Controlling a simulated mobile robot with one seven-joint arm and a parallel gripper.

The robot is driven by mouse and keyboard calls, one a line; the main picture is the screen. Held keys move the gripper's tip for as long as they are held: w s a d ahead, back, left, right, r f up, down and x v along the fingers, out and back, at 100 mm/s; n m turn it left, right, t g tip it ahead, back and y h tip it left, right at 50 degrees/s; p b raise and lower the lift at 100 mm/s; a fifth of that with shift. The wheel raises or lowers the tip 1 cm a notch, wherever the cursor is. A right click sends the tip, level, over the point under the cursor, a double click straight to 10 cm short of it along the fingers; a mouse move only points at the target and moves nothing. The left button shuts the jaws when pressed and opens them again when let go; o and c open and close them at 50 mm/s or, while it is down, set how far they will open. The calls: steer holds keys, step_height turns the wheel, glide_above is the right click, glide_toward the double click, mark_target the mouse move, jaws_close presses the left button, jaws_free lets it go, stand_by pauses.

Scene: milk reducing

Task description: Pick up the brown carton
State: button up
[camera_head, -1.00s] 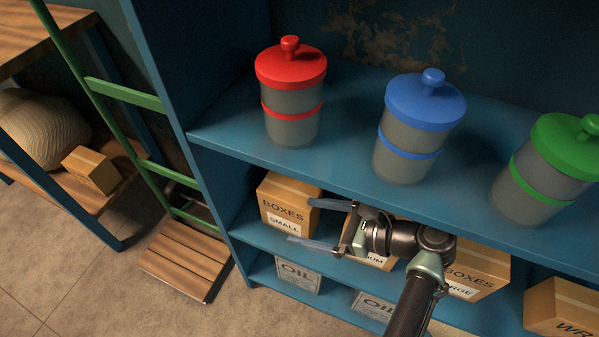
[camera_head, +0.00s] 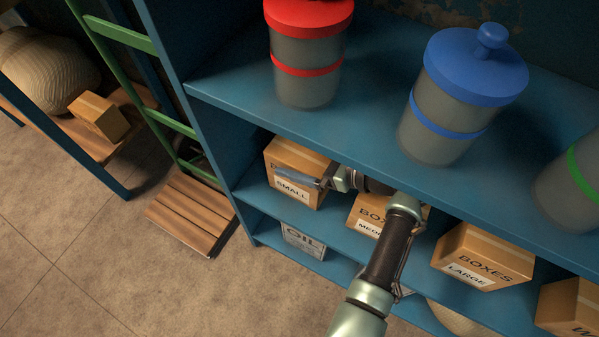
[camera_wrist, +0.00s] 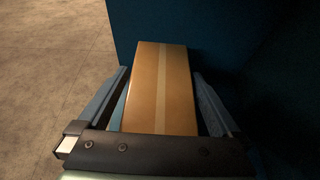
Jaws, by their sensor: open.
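Several brown cartons are in view. In the head view, the one labelled SMALL (camera_head: 300,157) stands on the middle blue shelf at its left end. My gripper (camera_head: 298,178) is at this carton, with its fingers over part of the front. In the wrist view, a brown carton (camera_wrist: 162,85) with a pale tape strip along its top lies between the fingers of my gripper (camera_wrist: 160,78). The fingers are open, one on each side, with a dark gap visible on the right. Contact cannot be told. The carton's near end is hidden behind the gripper body.
Cartons labelled medium (camera_head: 367,215) and LARGE (camera_head: 482,257) stand to the right. The upper shelf (camera_head: 350,130) overhangs my arm, carrying red (camera_head: 308,65), blue (camera_head: 465,85) and green-banded (camera_head: 575,185) canisters. A blue side panel borders the SMALL carton.

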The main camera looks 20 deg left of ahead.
steer(key=shift+a, duration=0.15)
jaws_close()
steer(key=shift+w, duration=0.1)
stand_by(0.3)
steer(key=shift+r, duration=0.15)
